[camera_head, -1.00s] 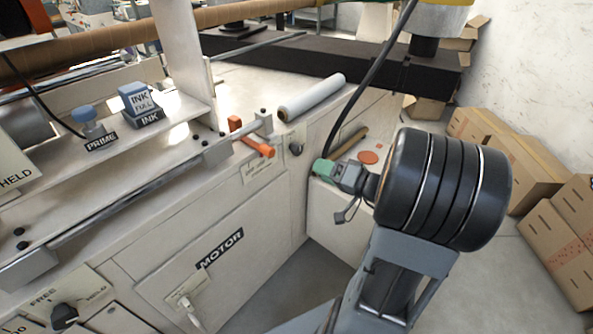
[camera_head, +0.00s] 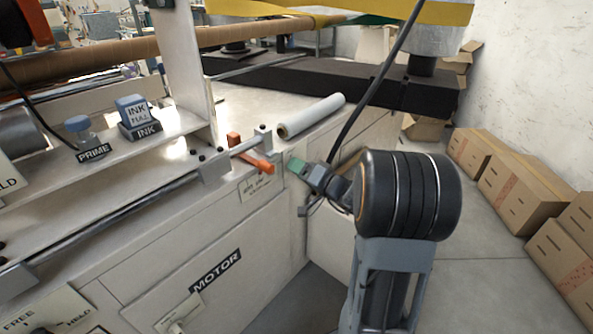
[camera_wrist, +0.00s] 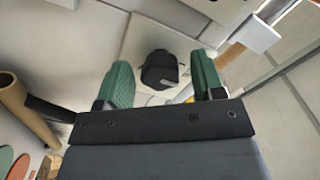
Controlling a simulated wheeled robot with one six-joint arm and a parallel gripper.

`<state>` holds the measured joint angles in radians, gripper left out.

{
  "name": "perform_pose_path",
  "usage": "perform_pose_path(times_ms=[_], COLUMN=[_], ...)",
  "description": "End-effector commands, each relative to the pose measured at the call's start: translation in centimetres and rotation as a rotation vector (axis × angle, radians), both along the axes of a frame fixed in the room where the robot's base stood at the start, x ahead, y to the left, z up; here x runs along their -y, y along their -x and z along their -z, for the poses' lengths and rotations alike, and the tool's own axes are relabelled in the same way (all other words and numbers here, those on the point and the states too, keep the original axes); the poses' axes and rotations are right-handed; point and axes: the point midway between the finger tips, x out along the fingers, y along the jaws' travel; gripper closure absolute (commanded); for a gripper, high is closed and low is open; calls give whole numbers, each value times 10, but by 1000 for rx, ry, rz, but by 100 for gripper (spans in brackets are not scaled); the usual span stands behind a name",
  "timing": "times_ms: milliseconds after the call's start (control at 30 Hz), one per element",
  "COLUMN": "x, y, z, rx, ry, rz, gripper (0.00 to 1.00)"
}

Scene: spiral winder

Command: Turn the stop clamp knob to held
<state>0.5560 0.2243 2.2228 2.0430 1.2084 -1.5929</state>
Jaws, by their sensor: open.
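In the wrist view a black knob (camera_wrist: 160,70) on a pale plate (camera_wrist: 140,45) sits between the two green fingertips of my gripper (camera_wrist: 163,78). The fingers are open, one on each side of the knob, with a gap showing on both sides. No label is readable there, so I cannot tell which way it points. In the head view my gripper (camera_head: 296,166) is at the machine's front face, right of the orange lever (camera_head: 250,153), and hides the knob.
A white roll (camera_head: 310,117) lies on the ledge above my gripper. A labelled plate (camera_head: 257,185) is below the lever. Another plate marked FREE and HELD (camera_head: 45,311) is at lower left. Cardboard boxes (camera_head: 520,195) stand on the floor at right.

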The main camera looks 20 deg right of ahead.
Motion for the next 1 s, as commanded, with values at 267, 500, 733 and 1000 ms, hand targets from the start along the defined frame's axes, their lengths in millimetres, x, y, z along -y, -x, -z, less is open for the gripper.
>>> perform_pose_path(times_ms=[267,500,733,1000], x=[-5,-5,-5,-5], y=[-10,-10,-9,-9], z=[0,0,0,0], rx=[0,0,0,0], ry=[0,0,0,0], rz=[0,0,0,0], gripper=[38,40,62,87])
